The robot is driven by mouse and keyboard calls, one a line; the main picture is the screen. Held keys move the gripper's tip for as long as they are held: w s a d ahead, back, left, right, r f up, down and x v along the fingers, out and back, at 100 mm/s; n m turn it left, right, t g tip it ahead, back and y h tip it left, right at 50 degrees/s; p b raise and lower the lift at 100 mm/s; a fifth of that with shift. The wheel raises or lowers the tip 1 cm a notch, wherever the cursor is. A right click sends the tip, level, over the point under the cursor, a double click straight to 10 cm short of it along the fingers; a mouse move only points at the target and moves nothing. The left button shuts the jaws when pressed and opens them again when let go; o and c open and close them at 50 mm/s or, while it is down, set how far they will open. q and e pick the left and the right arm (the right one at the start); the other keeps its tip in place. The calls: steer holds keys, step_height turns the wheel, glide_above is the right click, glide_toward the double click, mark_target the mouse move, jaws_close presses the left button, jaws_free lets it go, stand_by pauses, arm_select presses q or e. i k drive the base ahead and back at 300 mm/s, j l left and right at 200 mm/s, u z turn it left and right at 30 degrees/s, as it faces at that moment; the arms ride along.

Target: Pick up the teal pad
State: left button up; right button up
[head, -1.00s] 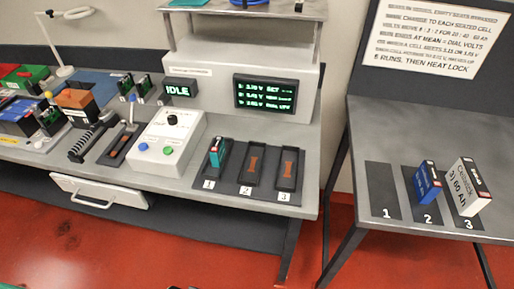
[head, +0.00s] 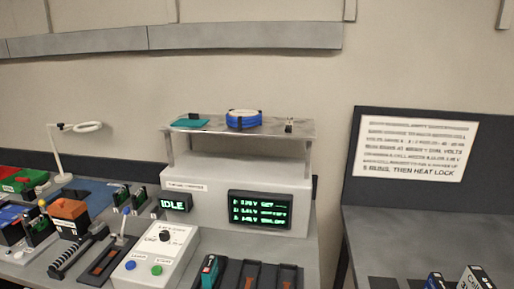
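The teal pad (head: 190,123) lies flat on the left part of the raised grey shelf (head: 275,128) in the head view. A small dark thing stands at its back right edge. A blue coil is to its right on the same shelf. Neither of my grippers shows in this view, so I cannot see where they are or how they stand.
A blue coil (head: 243,119) and a small clip-like item (head: 289,126) share the shelf. Below are the screen unit (head: 262,212), the white control box (head: 152,258) and several slots. A lamp (head: 58,150) stands at the left. A second table (head: 405,240) is at the right.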

mark_target(194, 120)
steer(key=i+j+z, duration=0.1)
steer(key=j, duration=0.25)
steer(key=i+j+z, duration=0.25)
steer(key=i+j, duration=0.15)
steer(key=j, duration=0.3)
